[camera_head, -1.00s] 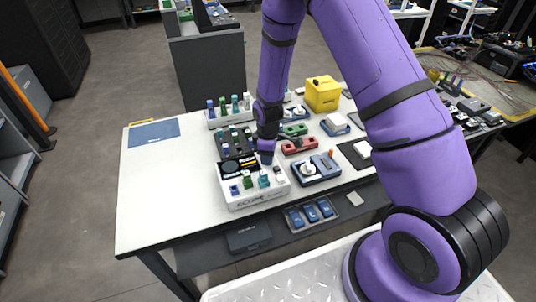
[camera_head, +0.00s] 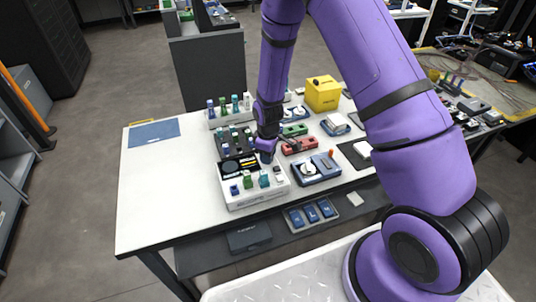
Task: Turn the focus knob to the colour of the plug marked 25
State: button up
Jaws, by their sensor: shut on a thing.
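The white splicer box (camera_head: 258,198) stands at the front of the table, with a dark screen (camera_head: 238,167) on its top. A row of small coloured plugs is on it: blue (camera_head: 234,190), green (camera_head: 248,181), teal (camera_head: 264,180) and a white piece (camera_head: 277,178). Any numbers on them are too small to read. My gripper (camera_head: 266,158) points down at the back right of the box, beside the screen. It is shut on what appears to be the focus knob, which the fingers hide. The knob's colour marks cannot be made out.
A blue fixture (camera_head: 318,171) with a white round part stands right of the box. Red (camera_head: 299,146) and green (camera_head: 294,130) holders and a yellow box (camera_head: 322,94) are behind. A rack with plugs (camera_head: 222,121) is at the back left.

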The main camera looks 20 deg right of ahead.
jog(key=m, duration=0.5)
jog(key=shift+m, duration=2.4)
jog(key=o, duration=0.6)
jog(key=shift+o, duration=0.2)
jog(key=shift+r, duration=0.1)
notch_tip(320, 180, up, 11)
jog(key=shift+f, duration=0.2)
